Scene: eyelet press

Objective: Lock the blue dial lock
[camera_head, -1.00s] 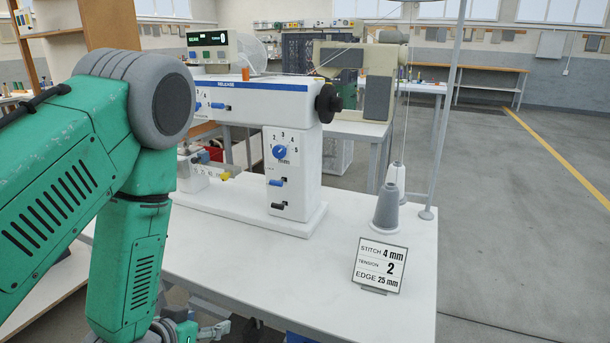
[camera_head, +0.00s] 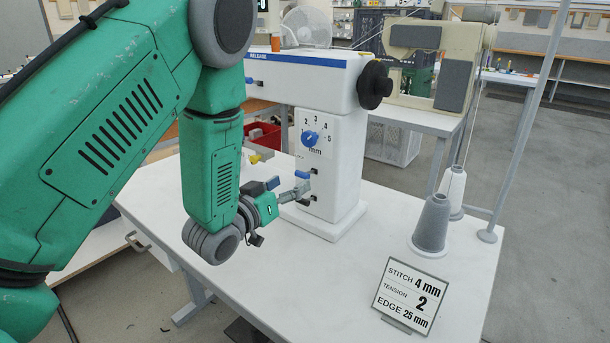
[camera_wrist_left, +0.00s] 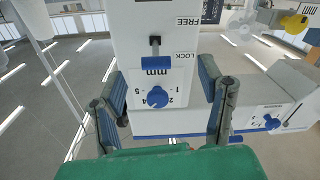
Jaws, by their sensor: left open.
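The blue dial (camera_head: 310,138) is on the front of the white press post, in a 1 to 5 mm scale. In the left wrist view the dial (camera_wrist_left: 157,97) shows below a slot lever (camera_wrist_left: 154,45) beside the words FREE and LOCK. In the head view a blue lever (camera_head: 303,174) sits under the dial, and a dark lever (camera_head: 306,199) is lower. My left gripper (camera_head: 291,187) is open in front of the post, near these levers. In the wrist view its fingers (camera_wrist_left: 163,80) stand apart, either side of the panel. Contact cannot be told. My right gripper is not in view.
A sign (camera_head: 411,295) stands at the table's front right. Grey and white thread cones (camera_head: 432,225) stand right of the post by a thin pole. A black handwheel (camera_head: 374,85) juts from the press's right end. The white table top (camera_head: 330,275) is clear in front.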

